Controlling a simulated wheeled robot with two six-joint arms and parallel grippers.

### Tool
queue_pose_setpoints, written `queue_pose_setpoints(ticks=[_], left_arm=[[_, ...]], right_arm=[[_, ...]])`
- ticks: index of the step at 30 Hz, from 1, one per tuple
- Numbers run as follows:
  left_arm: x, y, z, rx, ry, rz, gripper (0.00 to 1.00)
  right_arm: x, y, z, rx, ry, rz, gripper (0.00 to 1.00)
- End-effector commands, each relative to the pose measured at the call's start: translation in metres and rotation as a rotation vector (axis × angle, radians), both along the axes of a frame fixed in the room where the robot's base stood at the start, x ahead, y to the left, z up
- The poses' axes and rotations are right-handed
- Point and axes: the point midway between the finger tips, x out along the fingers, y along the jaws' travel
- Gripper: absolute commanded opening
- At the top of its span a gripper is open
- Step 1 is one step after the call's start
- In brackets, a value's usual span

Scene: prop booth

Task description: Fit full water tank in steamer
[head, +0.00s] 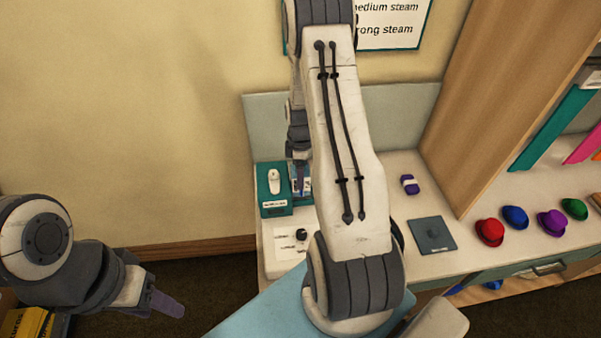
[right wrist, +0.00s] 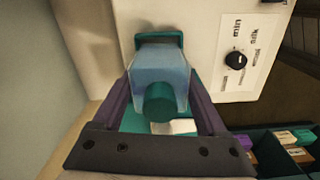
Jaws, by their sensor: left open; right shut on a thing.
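The water tank (right wrist: 160,80), a clear blue block with a teal cap and a teal far end, sits between the purple fingers of my right gripper (right wrist: 160,118), which is shut on it. Its far end is close to the white steamer (right wrist: 206,30), which has a black dial; I cannot tell whether they touch. In the head view the steamer's dial panel (head: 284,246) shows at the counter's front left. My right gripper (head: 300,180) is mostly hidden there by my arm. My left gripper (head: 165,304) is open and empty, low at the left, away from the counter.
A teal box (head: 274,208) with a white item on top stands at the counter's left end. A purple-and-white item (head: 409,184), a dark square pad (head: 432,236) and several coloured hats (head: 489,232) lie to the right. A wooden panel (head: 500,100) rises behind.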

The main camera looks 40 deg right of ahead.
Motion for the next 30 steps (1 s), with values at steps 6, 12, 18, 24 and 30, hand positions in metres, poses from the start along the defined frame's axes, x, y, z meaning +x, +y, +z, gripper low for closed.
queue_pose_setpoints(ticks=[6,12,18,24,30], left_arm=[[0.000,0.000,0.001,0.000,0.000,0.000,0.50],[0.000,0.000,0.001,0.000,0.000,0.000,0.50],[0.000,0.000,0.000,0.000,0.000,0.000,0.50],[0.000,0.000,-0.004,0.000,0.000,0.000,0.50],[0.000,0.000,-0.009,0.000,0.000,0.000,0.50]], right_arm=[[-0.001,-0.001,0.001,-0.001,-0.001,0.000,0.03],[-0.001,-0.002,0.001,-0.001,-0.001,0.000,0.03],[-0.001,-0.002,0.000,-0.001,-0.001,0.000,0.03],[-0.001,-0.001,-0.005,-0.001,-0.001,0.000,0.03],[-0.001,-0.002,-0.011,-0.001,-0.001,0.000,0.03]])
